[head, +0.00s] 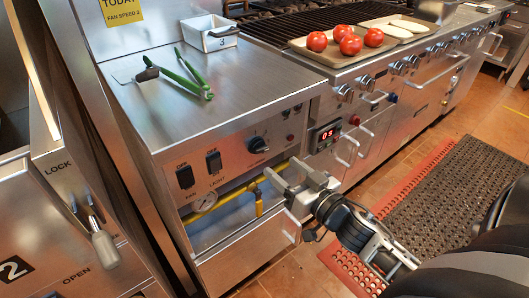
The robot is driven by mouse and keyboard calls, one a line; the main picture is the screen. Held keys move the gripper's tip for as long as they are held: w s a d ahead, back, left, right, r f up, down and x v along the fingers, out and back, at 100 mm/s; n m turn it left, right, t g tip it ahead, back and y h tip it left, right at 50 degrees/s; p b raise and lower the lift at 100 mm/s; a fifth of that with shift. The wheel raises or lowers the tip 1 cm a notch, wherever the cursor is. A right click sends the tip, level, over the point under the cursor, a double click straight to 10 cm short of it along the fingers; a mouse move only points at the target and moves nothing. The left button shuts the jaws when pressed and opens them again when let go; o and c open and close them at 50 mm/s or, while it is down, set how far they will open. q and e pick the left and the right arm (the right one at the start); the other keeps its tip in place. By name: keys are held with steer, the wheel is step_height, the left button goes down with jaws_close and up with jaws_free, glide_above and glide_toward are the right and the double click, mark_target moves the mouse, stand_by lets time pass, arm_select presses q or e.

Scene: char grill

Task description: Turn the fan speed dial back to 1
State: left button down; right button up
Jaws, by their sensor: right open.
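The fan speed dial looks to be the round black knob (258,145) on the steel control panel, right of two black rocker switches marked FAN (185,177) and LIGHT (214,161). A pale mark shows on the knob, but its setting is too small to read. My right gripper (281,174) is open and empty. In the picture it is just below and right of the knob, in front of the panel's lower edge and apart from the knob. My left gripper is not in view.
A yellow pipe (225,196) and a gauge (206,199) sit below the panel. A red digital display (327,134) is to the right. Green-handled tongs (184,78) and a white bin (210,34) rest on the counter. Several tomatoes lie on a tray (322,58).

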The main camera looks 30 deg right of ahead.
mark_target(263, 151)
steer(key=w, duration=0.8)
steer(key=shift+a, duration=0.3)
steer(key=shift+c, duration=0.3)
steer(key=c, duration=0.9)
